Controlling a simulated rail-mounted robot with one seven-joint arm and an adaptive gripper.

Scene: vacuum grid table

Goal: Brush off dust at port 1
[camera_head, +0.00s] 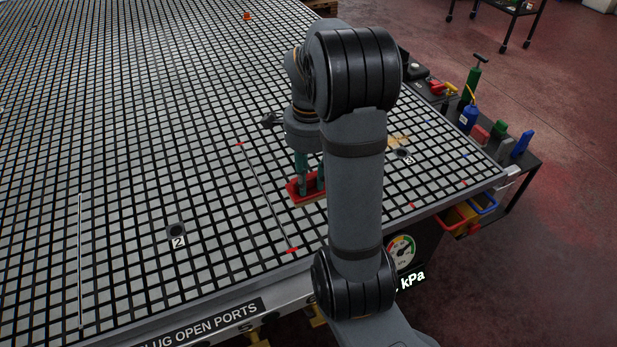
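My gripper (308,185) is low over the grid table (100,180), just left of my upright arm link. Its teal fingers are at a red block-like tool (299,193) with a pale lower edge, which looks like a brush. The fingers appear closed on it; whether it touches the table I cannot tell. A tan, dust-like patch (397,140) lies right of my arm, beside a dark port (403,153) whose label looks like 3. Another dark port (177,232) is labelled 2. No label 1 is readable; my arm hides part of the table.
A thin dark line (265,196) with red ends lies left of my gripper. A pale rod (80,260) is at the left. A side cart (520,165) with bottles and blocks stands at the right edge. A pressure gauge (401,252) is on the front edge.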

